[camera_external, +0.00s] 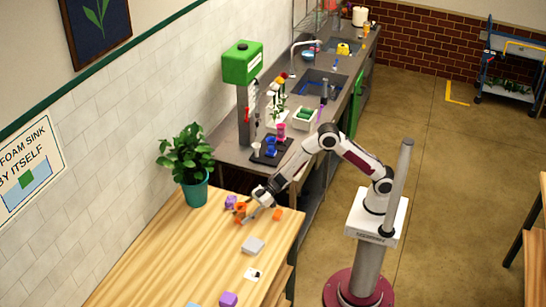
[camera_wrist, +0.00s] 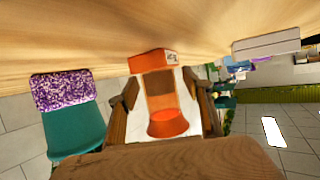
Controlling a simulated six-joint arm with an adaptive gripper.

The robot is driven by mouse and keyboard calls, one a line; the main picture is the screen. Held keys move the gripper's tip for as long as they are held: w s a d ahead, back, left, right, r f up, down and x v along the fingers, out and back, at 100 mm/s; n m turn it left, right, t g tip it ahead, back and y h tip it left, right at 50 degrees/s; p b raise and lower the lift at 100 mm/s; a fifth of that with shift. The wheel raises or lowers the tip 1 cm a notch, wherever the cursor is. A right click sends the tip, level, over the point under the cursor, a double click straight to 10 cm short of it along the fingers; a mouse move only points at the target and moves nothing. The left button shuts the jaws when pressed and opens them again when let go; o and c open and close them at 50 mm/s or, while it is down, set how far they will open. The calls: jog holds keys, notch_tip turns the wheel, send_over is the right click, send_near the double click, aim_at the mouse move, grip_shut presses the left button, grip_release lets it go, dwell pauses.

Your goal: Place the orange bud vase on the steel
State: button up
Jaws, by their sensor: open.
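The orange bud vase (camera_wrist: 168,122) shows in the wrist view as an orange, partly see-through shape between the two fingers of my gripper (camera_wrist: 164,92). An orange block-like face with a small label (camera_wrist: 153,60) shows just above it; I cannot tell whether it is a separate thing. In the external view my gripper (camera_external: 254,205) is low over the far end of the wooden table, with orange (camera_external: 239,208) right beside it. The fingers are open, one on each side of the vase, and contact cannot be made out. The steel counter (camera_external: 229,155) lies beyond the table.
A purple block (camera_external: 231,201) and an orange block (camera_external: 277,214) are close to my gripper. A potted plant (camera_external: 194,190) stands at the table's far left. A grey box (camera_external: 253,245) lies nearer. A black tray with small vessels (camera_external: 271,151) occupies part of the counter.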

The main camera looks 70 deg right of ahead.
grip_shut()
jog(key=shift+r, duration=0.25)
notch_tip(320, 180, up, 10)
jog(key=shift+f, duration=0.2)
dwell(0.7)
dwell(0.8)
